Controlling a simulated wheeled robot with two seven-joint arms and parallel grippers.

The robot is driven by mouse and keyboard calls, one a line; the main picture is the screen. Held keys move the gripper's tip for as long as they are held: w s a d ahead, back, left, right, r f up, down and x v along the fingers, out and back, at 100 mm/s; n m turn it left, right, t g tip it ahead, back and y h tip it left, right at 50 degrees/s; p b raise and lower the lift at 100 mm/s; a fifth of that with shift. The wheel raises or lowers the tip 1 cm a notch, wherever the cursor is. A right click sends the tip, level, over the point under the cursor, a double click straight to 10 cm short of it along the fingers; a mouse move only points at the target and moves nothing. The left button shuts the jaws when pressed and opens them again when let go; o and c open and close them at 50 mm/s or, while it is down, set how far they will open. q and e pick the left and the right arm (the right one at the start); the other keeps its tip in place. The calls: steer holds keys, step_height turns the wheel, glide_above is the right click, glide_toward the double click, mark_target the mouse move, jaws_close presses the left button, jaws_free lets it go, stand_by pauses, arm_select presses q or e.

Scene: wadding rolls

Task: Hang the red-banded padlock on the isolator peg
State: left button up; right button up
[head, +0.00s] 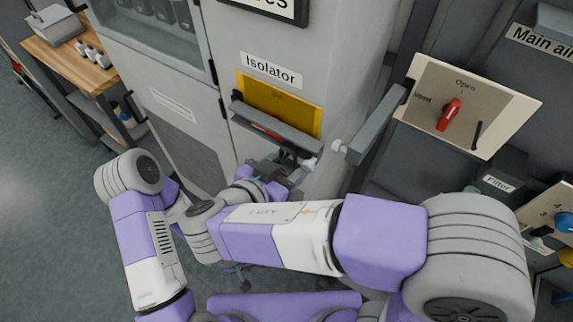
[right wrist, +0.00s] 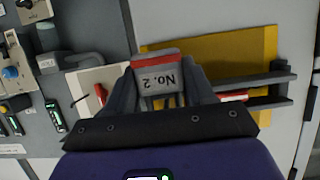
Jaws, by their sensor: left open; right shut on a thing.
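The padlock (right wrist: 158,76) has a grey body, a red band and an upside-down "No. 2" label in the right wrist view. My right gripper (right wrist: 160,98) is shut on it. In the head view my right gripper (head: 290,168) is just below the isolator's yellow plate (head: 292,93); the padlock is hard to make out there. The plate also shows in the right wrist view (right wrist: 215,62), right of the padlock. A grey bar (head: 278,131) crosses its lower part, with a red part behind. I cannot make out the peg clearly. My left gripper is not visible; my right arm covers part of my left arm.
Right of the isolator, a grey bar (head: 376,125) juts out beside the main air panel (head: 505,105) with its red handle (head: 449,114). A wooden bench (head: 90,68) with several small items stands at far left. Floor is free at left.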

steer(key=o, duration=1.2)
